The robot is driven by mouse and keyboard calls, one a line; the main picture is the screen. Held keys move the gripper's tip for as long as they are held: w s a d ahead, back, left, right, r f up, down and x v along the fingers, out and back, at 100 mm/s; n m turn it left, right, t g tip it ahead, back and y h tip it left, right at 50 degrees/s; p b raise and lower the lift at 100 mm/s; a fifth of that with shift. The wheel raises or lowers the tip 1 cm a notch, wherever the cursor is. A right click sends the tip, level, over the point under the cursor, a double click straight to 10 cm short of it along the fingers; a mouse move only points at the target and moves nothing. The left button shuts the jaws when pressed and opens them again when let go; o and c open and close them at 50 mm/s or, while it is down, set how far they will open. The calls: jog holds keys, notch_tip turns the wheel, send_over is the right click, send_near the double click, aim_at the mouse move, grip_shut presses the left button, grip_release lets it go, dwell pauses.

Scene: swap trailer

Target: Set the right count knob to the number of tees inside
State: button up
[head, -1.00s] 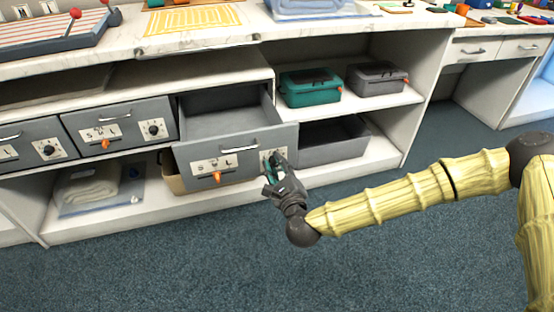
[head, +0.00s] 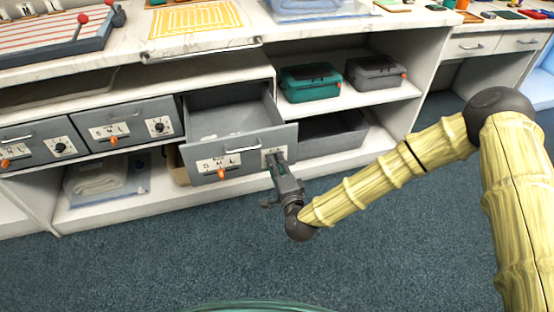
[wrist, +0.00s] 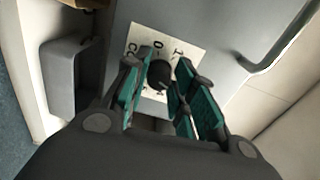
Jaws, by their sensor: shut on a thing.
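The right drawer (head: 240,160) is pulled out, with an S M L plate and an orange lever (head: 222,174) on its front. Its count knob is hidden behind my gripper (head: 276,160) in the head view. In the wrist view the dark round knob (wrist: 158,74) sits on a white number plate (wrist: 180,48), between the green-padded fingers of my gripper (wrist: 160,80), which are shut on it. The knob's pointer setting cannot be read. Small pale shapes lie inside the open drawer; they are too small to count or to tell as tees.
Two closed drawers to the left have their own knobs, one at the middle drawer (head: 158,127). A teal case (head: 310,83) and a grey case (head: 375,71) stand on the shelf at right. A grey bin (head: 335,138) sits below them. The carpet in front is clear.

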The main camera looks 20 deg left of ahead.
jog(key=n+p, duration=0.4)
jog(key=n, duration=0.3)
jog(key=shift+d+n, duration=0.1)
jog(key=shift+n, duration=0.3)
jog(key=shift+f, duration=0.1)
dwell(0.3)
jog(key=o, duration=1)
jog(key=shift+o, duration=0.2)
jog(key=v, duration=1.2)
jog(key=shift+w, duration=0.1)
